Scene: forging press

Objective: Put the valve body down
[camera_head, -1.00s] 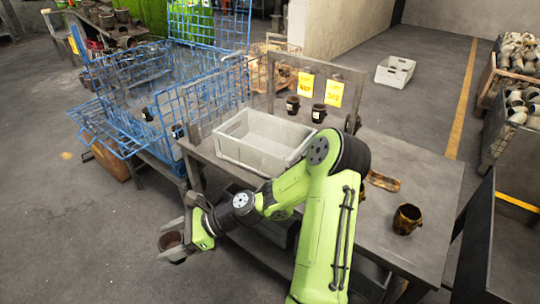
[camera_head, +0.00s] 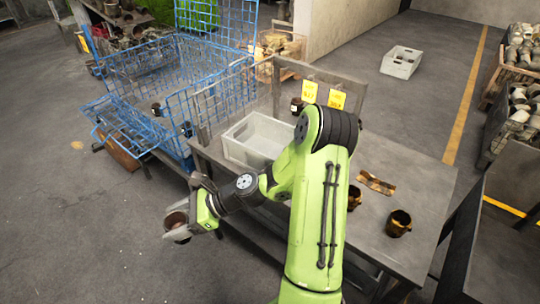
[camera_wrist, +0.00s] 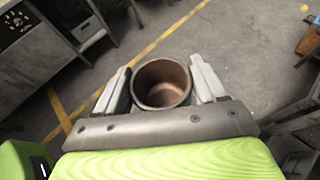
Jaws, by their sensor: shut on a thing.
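My gripper (camera_head: 180,228) is shut on the valve body (camera_head: 176,221), a brownish metal cup-like piece with a round open mouth. They are at the lower left in the head view, off the table's left front edge and over the floor. In the wrist view the valve body (camera_wrist: 162,83) sits between the two grey fingers of my gripper (camera_wrist: 163,85), its copper-coloured inside facing the camera. Its underside is hidden. The grey table (camera_head: 415,185) is right of my gripper, partly hidden behind my arm.
A grey crate (camera_head: 236,150) stands on the table's left part. Two dark valve bodies, one at the right (camera_head: 398,223), and a brown flat piece (camera_head: 375,183) lie on the table. Yellow tags (camera_head: 309,91) stand at the back. A blue wire cage (camera_head: 150,130) is at the left. The table's right part has free room.

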